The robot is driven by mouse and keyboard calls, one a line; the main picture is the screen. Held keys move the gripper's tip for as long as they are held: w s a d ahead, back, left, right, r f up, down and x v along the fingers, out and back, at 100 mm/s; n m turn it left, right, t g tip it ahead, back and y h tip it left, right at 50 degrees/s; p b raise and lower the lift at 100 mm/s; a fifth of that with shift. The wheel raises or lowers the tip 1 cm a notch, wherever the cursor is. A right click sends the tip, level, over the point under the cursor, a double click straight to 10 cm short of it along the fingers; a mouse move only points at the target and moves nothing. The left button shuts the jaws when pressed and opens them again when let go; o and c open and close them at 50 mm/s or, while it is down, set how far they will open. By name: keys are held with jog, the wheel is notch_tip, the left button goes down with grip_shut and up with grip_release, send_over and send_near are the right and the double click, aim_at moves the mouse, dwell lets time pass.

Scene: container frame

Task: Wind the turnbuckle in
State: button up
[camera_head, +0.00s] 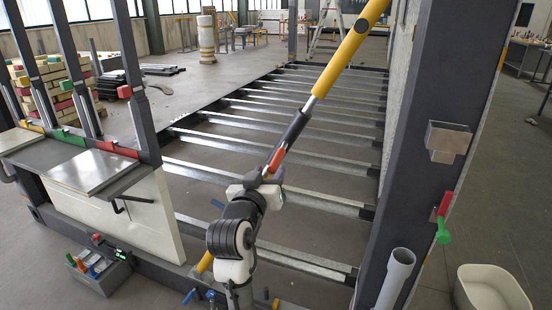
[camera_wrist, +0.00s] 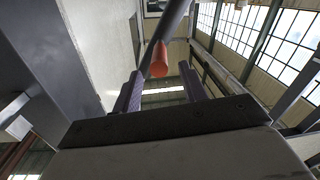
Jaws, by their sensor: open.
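A diagonal brace with a yellow upper tube (camera_head: 345,55) runs from the top of the head view down toward my arm. Below the tube are a bright metal rod (camera_head: 309,106) and a dark sleeve with a red-orange section (camera_head: 278,156), apparently the turnbuckle. My gripper (camera_head: 266,178) is open at the lower end of that section. In the wrist view, an orange cylinder (camera_wrist: 159,60) on a dark rod (camera_wrist: 172,22) shows between and beyond my two fingertips (camera_wrist: 161,76). I cannot tell whether they touch. My arm hides the brace's lower part; a yellow piece (camera_head: 205,262) shows behind it.
A dark post (camera_head: 420,130) with a green-and-red handle (camera_head: 443,220) stands at right. A grey pipe (camera_head: 396,275) and white tub (camera_head: 490,290) are in front. A bench (camera_head: 90,170) and toolbox (camera_head: 98,270) are at left. Open metal floor joists (camera_head: 290,135) lie behind.

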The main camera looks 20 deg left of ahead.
aim_at(276, 158)
jog(key=w+p, duration=0.1)
jog(key=w, duration=0.5)
jog(key=shift+w+a, duration=0.1)
jog(key=shift+a, duration=0.05)
jog(key=shift+c, duration=0.2)
grip_shut()
